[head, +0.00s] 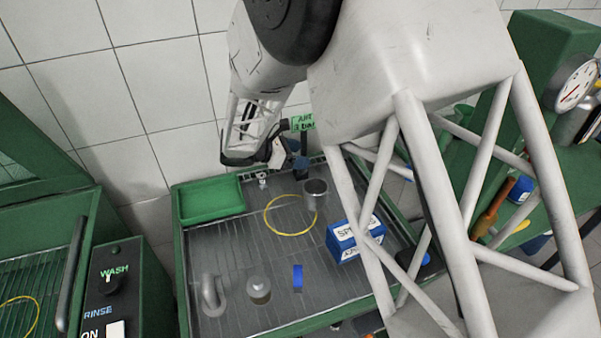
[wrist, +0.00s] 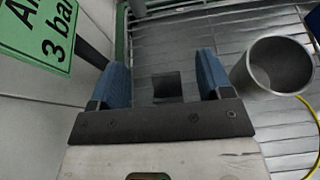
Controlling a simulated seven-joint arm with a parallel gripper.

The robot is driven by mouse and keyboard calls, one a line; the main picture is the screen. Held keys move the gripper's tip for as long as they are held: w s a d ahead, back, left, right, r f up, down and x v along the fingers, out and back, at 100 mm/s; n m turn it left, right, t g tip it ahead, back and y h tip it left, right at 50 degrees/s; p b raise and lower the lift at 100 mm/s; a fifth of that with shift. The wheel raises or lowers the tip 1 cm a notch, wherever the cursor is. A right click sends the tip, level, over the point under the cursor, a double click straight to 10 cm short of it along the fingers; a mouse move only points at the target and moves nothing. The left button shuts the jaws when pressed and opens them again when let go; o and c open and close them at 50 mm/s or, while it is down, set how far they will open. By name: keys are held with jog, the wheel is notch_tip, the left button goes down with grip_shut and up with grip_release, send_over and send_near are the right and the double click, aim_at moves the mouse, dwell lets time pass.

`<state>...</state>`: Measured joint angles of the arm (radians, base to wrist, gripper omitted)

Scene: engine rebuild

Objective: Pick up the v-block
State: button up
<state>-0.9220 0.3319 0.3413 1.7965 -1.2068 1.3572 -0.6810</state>
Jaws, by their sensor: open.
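A small dark grey block (wrist: 166,87), which looks like the v-block, shows in the wrist view between my two blue fingers. There is a gap on each side of it, and no finger visibly touches it. Its groove cannot be made out. My gripper (wrist: 162,80) is open, with nothing held. In the head view my gripper (head: 298,157) is at the back edge of the wire-rack tray (head: 225,270), behind the grey metal cup (head: 316,188). I cannot pick out the block there.
The cup (wrist: 275,72) stands close right of my right finger. A green "Air 3 bar" sign (wrist: 40,32) is at the left. A yellow ring (head: 270,228), green bin (head: 210,198), blue-and-white box (head: 342,243) and several small parts lie on the rack.

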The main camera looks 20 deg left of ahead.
aim_at(301, 172)
jog(key=shift+f, duration=0.45)
jog(key=shift+f, duration=0.55)
jog(key=f, duration=0.1)
jog(key=w+d+f, duration=0.1)
jog(key=f, duration=0.1)
jog(key=shift+d, duration=0.15)
jog(key=shift+w+d+f, duration=0.25)
jog(key=shift+w+d, duration=0.1)
jog(key=shift+w, duration=0.1)
jog(key=c, duration=1.2)
